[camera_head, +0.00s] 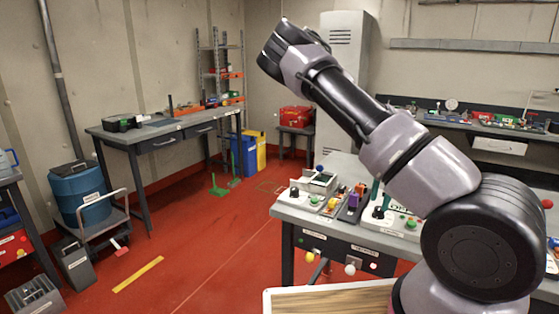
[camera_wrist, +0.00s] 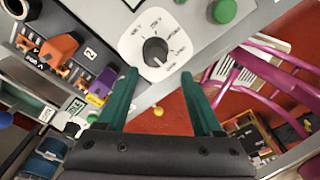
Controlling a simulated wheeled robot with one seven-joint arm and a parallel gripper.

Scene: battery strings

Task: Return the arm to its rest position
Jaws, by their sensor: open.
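My arm (camera_head: 415,160) rises from the lower right of the head view, bends at a high elbow at upper middle and blocks part of the bench. My gripper (camera_wrist: 158,75) is open in the wrist view, with two teal fingers apart and nothing between them. The fingers point toward a panel with a black rotary selector dial (camera_wrist: 156,52) on a white plate. A teal finger part shows beside my arm in the head view; the rest of the gripper is hidden there.
A workbench (camera_head: 345,232) with switches and buttons stands under my arm. Red floor (camera_head: 205,255) is open at left.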

